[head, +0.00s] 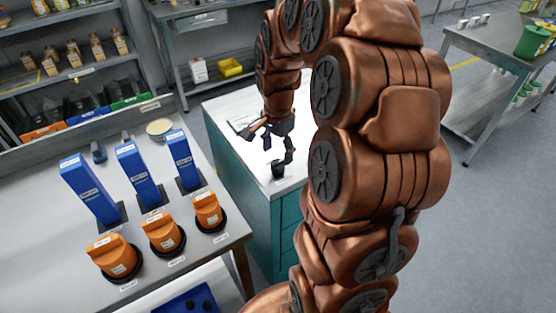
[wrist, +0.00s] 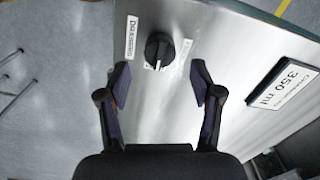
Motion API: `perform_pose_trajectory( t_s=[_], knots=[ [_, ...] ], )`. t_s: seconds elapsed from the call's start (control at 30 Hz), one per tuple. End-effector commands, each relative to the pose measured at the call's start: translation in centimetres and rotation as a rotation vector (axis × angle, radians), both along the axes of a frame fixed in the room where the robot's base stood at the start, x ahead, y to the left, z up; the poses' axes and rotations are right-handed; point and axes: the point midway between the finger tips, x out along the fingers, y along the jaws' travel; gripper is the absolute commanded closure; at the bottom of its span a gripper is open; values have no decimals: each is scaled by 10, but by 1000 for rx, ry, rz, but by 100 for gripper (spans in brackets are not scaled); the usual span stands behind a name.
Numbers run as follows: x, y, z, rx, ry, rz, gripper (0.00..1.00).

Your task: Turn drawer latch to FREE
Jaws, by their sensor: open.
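The drawer latch is a black round knob (wrist: 158,48) on the metal top of the cabinet, in the upper middle of the wrist view. A white mark shows at its lower edge. A label reading DRAWERS (wrist: 131,38) lies left of it, and a small label (wrist: 183,58) lies to its right, too small to read. In the head view the knob (head: 278,169) stands near the top's front corner. My gripper (wrist: 160,78) is open and empty. Its fingertips are spread to either side below the knob in the wrist view, apart from it. The gripper (head: 277,151) hangs just above and behind the knob in the head view.
A 350 ml sign (wrist: 283,85) lies on the same top. The teal cabinet (head: 258,225) has drawers in its side. A bench (head: 60,220) at left holds blue uprights and orange knobs (head: 163,233).

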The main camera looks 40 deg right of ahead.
Motion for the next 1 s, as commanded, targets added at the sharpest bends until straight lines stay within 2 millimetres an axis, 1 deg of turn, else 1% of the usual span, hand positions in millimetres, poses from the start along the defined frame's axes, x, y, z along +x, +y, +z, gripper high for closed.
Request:
perform_pose_trajectory(
  t_s=[0.1, 0.33, 0.5, 0.73, 1.0],
  knots=[
    [-2, 1, -16, 2, 6, 1, 35],
    [-1, 0, -40, 0, 2, 2, 35],
    [0, 0, -46, -1, 0, 2, 35],
    [0, 0, -47, -2, -1, 2, 35],
    [0, 0, -47, -1, -1, 2, 63]
  ],
)
